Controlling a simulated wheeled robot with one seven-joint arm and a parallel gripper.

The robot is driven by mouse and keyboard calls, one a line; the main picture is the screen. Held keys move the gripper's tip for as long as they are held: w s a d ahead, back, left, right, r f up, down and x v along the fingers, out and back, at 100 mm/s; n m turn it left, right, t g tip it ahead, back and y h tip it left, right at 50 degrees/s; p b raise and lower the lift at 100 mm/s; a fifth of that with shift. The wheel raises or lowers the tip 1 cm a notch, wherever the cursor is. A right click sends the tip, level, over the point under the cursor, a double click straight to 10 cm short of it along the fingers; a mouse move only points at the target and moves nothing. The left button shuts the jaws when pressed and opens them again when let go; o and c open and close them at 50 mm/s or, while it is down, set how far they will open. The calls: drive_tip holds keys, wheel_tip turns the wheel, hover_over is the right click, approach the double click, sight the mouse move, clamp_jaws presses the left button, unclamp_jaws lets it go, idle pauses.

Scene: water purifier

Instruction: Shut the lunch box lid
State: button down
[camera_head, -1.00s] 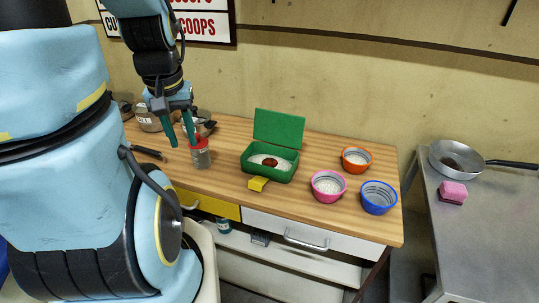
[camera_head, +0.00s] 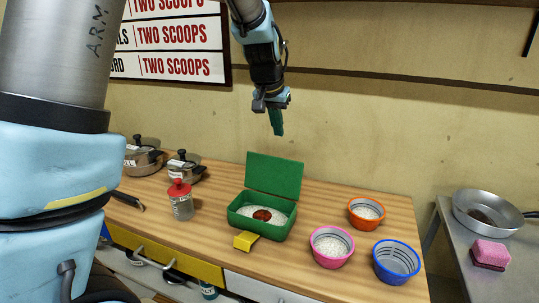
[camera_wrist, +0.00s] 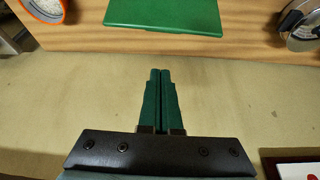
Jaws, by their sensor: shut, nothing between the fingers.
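The green lunch box (camera_head: 239,217) stands on the wooden table with its lid (camera_head: 273,175) upright at the back, open. White rice with a reddish-brown round item (camera_head: 262,215) lies inside, and a yellow tab (camera_head: 245,241) sits at its front. My gripper (camera_head: 277,132) is shut and empty, in the air above and behind the lid, pointing down and touching nothing. In the wrist view its closed green fingers (camera_wrist: 160,75) point toward the back of the green lid (camera_wrist: 165,14) at the table edge.
Orange (camera_head: 366,214), pink (camera_head: 331,247) and blue (camera_head: 396,262) bowls stand right of the box. A red-topped jar (camera_head: 182,202) and steel pots (camera_head: 187,167) stand left. The wall (camera_head: 360,120) is close behind the table.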

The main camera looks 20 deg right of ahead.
sight(273, 175)
wheel_tip(273, 175, down, 8)
drive_tip(key=p, duration=0.4)
idle(0.4)
drive_tip(key=shift+w+f+b, duration=0.1)
drive_tip(key=shift+f+b, duration=0.05)
drive_tip(key=shift+b, duration=0.45)
